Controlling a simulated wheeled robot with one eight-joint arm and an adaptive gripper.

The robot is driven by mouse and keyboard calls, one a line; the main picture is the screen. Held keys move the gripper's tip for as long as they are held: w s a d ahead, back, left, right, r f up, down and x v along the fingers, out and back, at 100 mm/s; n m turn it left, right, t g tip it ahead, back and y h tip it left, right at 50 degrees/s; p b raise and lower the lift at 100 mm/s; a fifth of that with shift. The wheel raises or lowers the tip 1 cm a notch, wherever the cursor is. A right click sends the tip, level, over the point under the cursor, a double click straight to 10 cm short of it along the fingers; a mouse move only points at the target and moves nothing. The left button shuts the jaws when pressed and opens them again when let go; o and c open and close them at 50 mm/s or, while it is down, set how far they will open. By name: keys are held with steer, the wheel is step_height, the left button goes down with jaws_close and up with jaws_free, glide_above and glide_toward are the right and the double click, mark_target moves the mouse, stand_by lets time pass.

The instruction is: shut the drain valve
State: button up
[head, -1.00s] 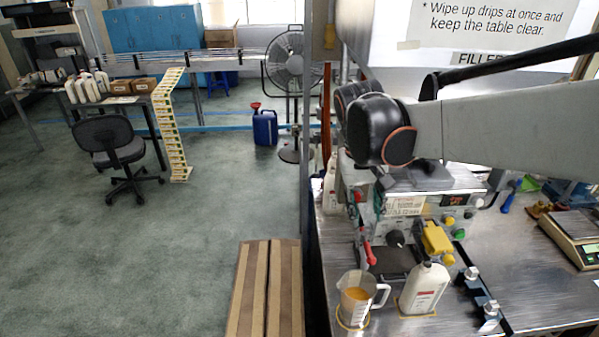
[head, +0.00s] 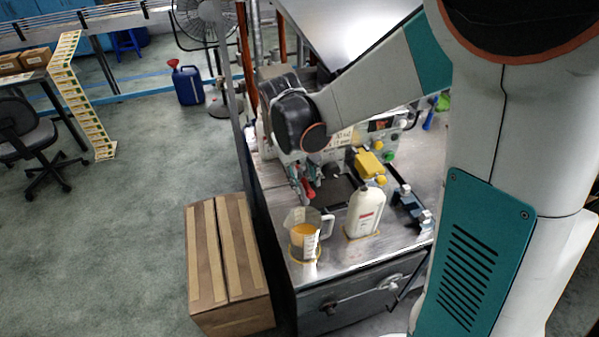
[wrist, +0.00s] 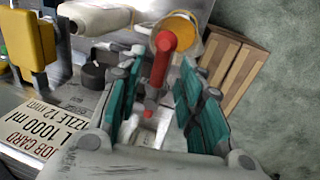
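The drain valve shows as a red lever (wrist: 160,62) in the wrist view, with a rounded red end toward the top of the picture. It lies between the two teal-padded fingers of my gripper (wrist: 158,80), which are apart with gaps visible beside the lever. In the head view my gripper (head: 302,176) is at the front left of the filling machine, partly covering the red lever (head: 308,189). A clear measuring jug (head: 304,236) with amber oil stands below and in front of it. The jug also shows beyond the lever in the wrist view (wrist: 187,22).
A white bottle (head: 365,212) stands right of the jug, in front of a yellow block (head: 369,163) on the machine. A black rail with clamps (head: 411,206) lies to the right. A cardboard box (head: 230,262) stands on the floor left of the bench.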

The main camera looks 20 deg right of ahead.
steer(key=shift+d+f, duration=0.15)
steer(key=shift+f, duration=0.4)
jaws_close()
